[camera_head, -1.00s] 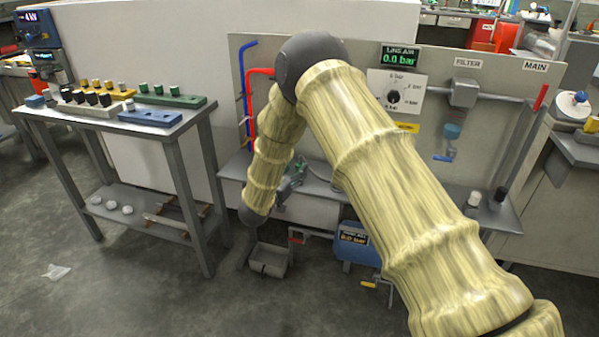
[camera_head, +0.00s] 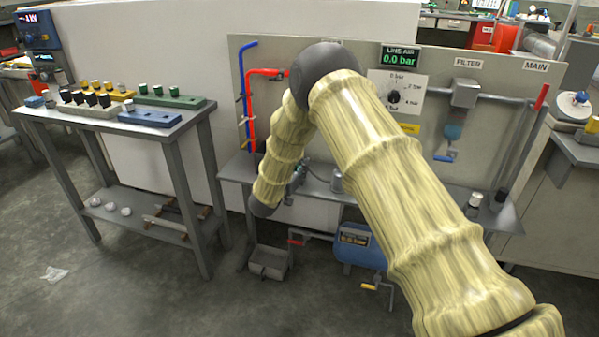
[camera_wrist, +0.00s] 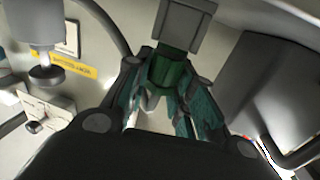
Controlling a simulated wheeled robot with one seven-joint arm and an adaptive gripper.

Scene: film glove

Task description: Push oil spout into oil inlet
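In the wrist view my gripper (camera_wrist: 168,82) has teal fingers on both sides of a short green cylindrical piece (camera_wrist: 171,72). The fingertips appear to touch it and close on it. A grey block (camera_wrist: 184,24) lies directly beyond the green piece; I cannot tell whether they are one part. I cannot make out which part is the oil spout or the oil inlet.
The panel (camera_head: 520,85) carries a gauge plate (camera_head: 398,93), filter (camera_head: 464,93) and red and blue pipes. A small silver cylinder (camera_head: 336,183) stands on its shelf. A blue tank (camera_head: 362,246) and grey bin (camera_head: 269,263) sit below. A side table (camera_head: 165,131) holds coloured racks.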

